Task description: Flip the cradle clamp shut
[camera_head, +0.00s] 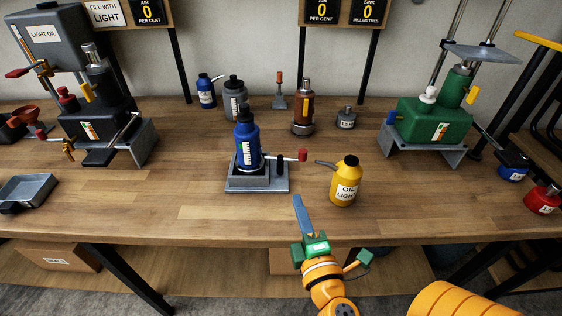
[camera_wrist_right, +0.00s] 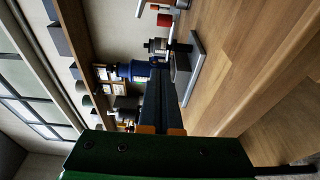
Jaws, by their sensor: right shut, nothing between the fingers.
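A blue bottle jack (camera_head: 246,143) stands upright in a grey cradle (camera_head: 262,184) at the middle of the bench. The cradle clamp (camera_head: 302,155) is a lever with a red knob. It sticks out to the right, away from the jack, from a dark pivot on the cradle's right side. In the right wrist view the red knob (camera_wrist_right: 165,20) is near the top, with the cradle plate (camera_wrist_right: 196,68) below it. My right gripper (camera_head: 297,202) is shut and empty over the bench's front edge. It is in front of the clamp and apart from it. My left gripper is out of view.
A yellow oil can (camera_head: 345,184) stands close right of the cradle, its spout pointing toward the clamp. A green jack (camera_head: 432,122) stands at right, a black one (camera_head: 95,110) at left. Bench wood left of the cradle is clear.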

